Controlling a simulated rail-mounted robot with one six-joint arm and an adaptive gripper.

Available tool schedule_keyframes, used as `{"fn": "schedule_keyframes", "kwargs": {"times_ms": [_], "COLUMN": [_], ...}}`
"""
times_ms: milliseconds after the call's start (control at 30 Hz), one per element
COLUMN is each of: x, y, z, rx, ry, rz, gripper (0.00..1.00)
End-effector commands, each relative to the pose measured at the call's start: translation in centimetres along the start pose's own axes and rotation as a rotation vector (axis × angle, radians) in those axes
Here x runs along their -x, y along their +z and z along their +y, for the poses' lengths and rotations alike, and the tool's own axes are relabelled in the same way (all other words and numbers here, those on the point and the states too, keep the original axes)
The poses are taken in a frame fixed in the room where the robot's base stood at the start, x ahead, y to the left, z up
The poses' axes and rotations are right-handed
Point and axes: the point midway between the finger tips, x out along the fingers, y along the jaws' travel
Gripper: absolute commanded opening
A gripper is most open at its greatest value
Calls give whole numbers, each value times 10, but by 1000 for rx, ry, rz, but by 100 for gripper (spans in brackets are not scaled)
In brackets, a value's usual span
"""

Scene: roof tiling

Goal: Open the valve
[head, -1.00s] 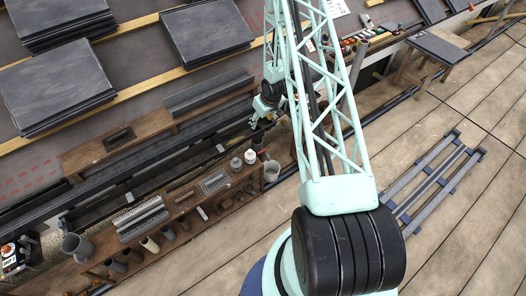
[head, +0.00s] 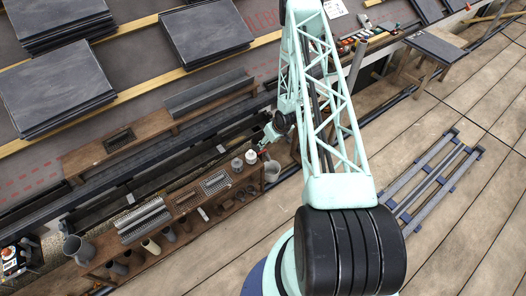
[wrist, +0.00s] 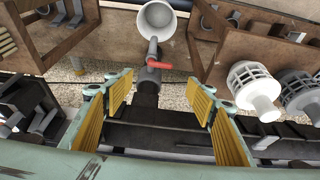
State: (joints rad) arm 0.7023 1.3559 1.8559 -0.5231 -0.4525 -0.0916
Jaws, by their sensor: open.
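The valve has a red lever handle (wrist: 160,66) on a dark grey vertical pipe (wrist: 147,88), with a grey spout beside it, in the middle of the wrist view. The handle points to the right across the pipe. In the head view the red handle (head: 262,155) is a small spot beside my wrist. My gripper (wrist: 162,100) is open, its yellow-padded fingers standing left and right of the pipe. The handle shows beyond the fingertips, between them in the picture; no contact is visible. The fingers are too small to make out in the head view.
A light grey bucket (wrist: 157,32) stands beyond the valve, below the spout. Wooden shelves (wrist: 60,40) flank it, and white slotted fittings (wrist: 252,86) stand to the right. In the head view, a wooden rack (head: 200,215) with trays and pipe parts lies left of the bucket.

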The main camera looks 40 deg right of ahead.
Motion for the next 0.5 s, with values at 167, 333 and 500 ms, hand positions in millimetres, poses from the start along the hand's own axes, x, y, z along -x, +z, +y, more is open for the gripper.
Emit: {"fn": "schedule_keyframes", "kwargs": {"times_ms": [167,333,500], "x": [0,-4,-15], "y": [0,0,0], "z": [0,0,0], "rx": [0,0,0], "ry": [0,0,0], "rz": [0,0,0], "gripper": [51,51,51]}}
